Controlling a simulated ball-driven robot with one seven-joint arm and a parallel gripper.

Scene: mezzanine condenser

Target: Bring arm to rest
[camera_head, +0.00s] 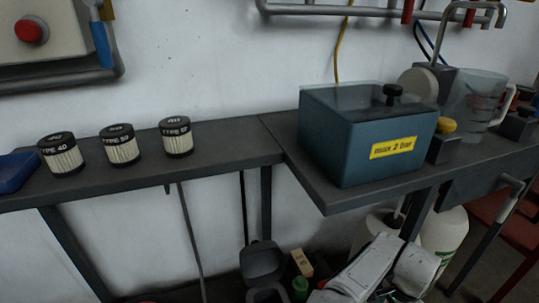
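A white part of my arm (372,265) shows at the bottom edge of the head view, right of centre, below the level of the bench. It looks like the end of the arm, seen from above. No fingertips can be made out, so I cannot tell whether my gripper is open or shut. Nothing held is visible. The arm is apart from the bench tops in the picture, and the rest of it is out of frame.
Three filter cartridges (121,147) stand upright on the left bench (230,148). A blue tank (350,140) labelled 2 liter and a clear jug (470,100) stand on the right bench. A dark bin (262,262) and a green bottle (300,288) are below. A blue tray (14,172) is far left.

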